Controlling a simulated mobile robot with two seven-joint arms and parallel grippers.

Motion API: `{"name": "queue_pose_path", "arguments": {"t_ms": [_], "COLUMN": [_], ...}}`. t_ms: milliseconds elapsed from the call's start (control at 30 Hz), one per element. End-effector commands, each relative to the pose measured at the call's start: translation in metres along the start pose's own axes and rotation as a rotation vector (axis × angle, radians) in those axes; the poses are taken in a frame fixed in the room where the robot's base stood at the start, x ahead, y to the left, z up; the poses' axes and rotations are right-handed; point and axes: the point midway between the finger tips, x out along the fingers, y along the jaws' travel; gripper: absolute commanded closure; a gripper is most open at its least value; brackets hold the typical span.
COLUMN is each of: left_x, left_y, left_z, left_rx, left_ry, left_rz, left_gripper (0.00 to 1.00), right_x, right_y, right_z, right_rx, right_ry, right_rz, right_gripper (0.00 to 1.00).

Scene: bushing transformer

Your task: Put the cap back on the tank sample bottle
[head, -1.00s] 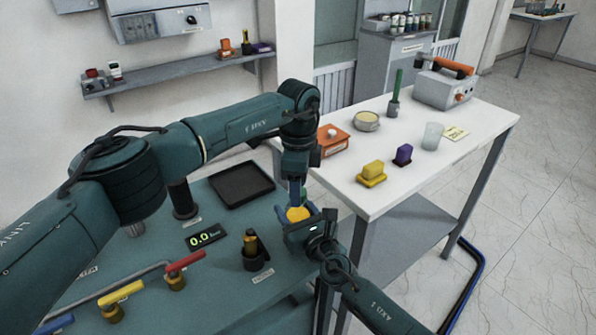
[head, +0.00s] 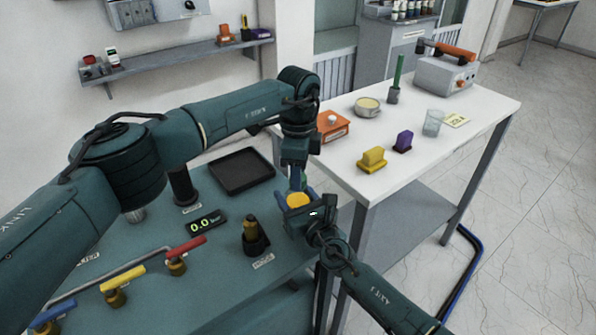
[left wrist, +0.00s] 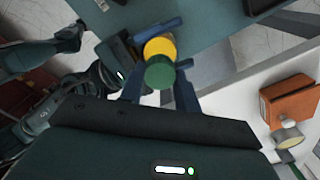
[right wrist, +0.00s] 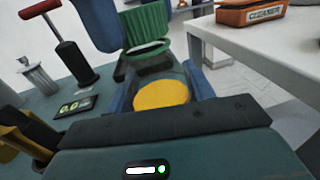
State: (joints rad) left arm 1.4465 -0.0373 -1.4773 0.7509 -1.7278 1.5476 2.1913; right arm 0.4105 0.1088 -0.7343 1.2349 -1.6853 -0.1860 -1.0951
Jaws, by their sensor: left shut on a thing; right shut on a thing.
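My left gripper (left wrist: 160,88) is shut on the green ridged cap (right wrist: 147,26), its pale underside showing in the right wrist view. The cap also shows in the left wrist view (left wrist: 160,73). My right gripper (right wrist: 160,88) is shut on the sample bottle (right wrist: 162,94), which looks open at the top with yellow content inside. In the head view the bottle (head: 298,200) is held off the bench's right edge. The cap is just above and beyond the bottle mouth, seemingly apart from it. The bottle's lower part is hidden.
The teal bench (head: 215,268) holds a black tray (head: 241,176), a 0.0 display (head: 205,222), coloured valve handles (head: 186,250) and a dark holder (head: 254,240). The white table (head: 400,170) at right carries an orange cleaner box (head: 332,127), yellow and purple blocks and a glass beaker (head: 433,122).

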Motion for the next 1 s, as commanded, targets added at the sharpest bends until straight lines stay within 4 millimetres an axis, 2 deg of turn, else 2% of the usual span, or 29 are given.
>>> {"name": "queue_pose_path", "arguments": {"t_ms": [167,1000], "left_x": [0.0,0.0011], "left_y": [0.0001,-0.0002], "left_z": [0.0,-0.0005], "left_rx": [0.19,2.03], "left_ry": [0.0,0.001], "left_rz": [0.001,0.002], "left_gripper": [0.95,0.95], "right_x": [-0.0001,-0.0001], "right_y": [-0.0002,-0.0005], "right_z": [-0.0007,-0.0008], "right_rx": [0.001,0.002], "right_ry": [0.002,0.002], "right_rz": [0.0,-0.001], "right_gripper": [1.0,1.0]}}
